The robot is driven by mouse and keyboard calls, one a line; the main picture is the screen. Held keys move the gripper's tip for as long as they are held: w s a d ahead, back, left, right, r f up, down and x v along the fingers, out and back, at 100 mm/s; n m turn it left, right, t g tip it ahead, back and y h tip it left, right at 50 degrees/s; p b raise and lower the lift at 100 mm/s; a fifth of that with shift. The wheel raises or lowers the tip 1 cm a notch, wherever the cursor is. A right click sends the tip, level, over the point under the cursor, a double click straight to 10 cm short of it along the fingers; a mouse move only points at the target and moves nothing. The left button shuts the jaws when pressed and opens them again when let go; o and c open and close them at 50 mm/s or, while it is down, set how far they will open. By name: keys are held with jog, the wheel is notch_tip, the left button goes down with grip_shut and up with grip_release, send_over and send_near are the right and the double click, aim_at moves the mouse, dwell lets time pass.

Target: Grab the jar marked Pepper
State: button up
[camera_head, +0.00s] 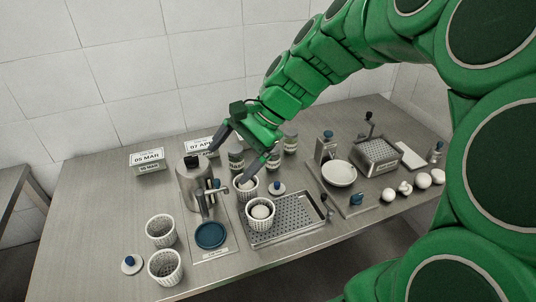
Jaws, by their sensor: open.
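Small grey jars with dark bands and labels stand in a group at the back middle of the table: one jar (236,159) shows between my fingers, and another jar (291,141) stands to the right, partly behind my gripper. The labels are too small to read, so I cannot tell which jar is marked Pepper. My gripper (226,167) is open and empty, pointing down and left over this group. Its fingers appear on either side of the first jar; I cannot tell how far above or in front of it they are. The right finger hides part of the jars.
A metal canister (192,187) stands close left of my gripper. White ribbed cups, one a cup (161,229), stand in front. A perforated tray (285,226) lies front middle. A white bowl (339,173) and metal box (376,157) are right.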

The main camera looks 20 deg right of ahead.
jog(key=w+d+m+t+y, duration=0.2)
jog(key=w+d+m+t, duration=0.2)
jog(key=w+d+m, duration=0.65)
jog(key=m+t, duration=0.5)
jog(key=m, duration=0.1)
send_over(279, 154)
jog(key=s+d, duration=0.3)
jog(key=d, duration=0.1)
notch_tip(279, 154, down, 2)
jog(key=f, duration=1.8)
jog(key=shift+a+f, duration=0.2)
jog(key=shift+f, duration=0.55)
jog(key=shift+x, duration=3.85)
jog(key=shift+a, duration=0.1)
jog(key=c, duration=1.2)
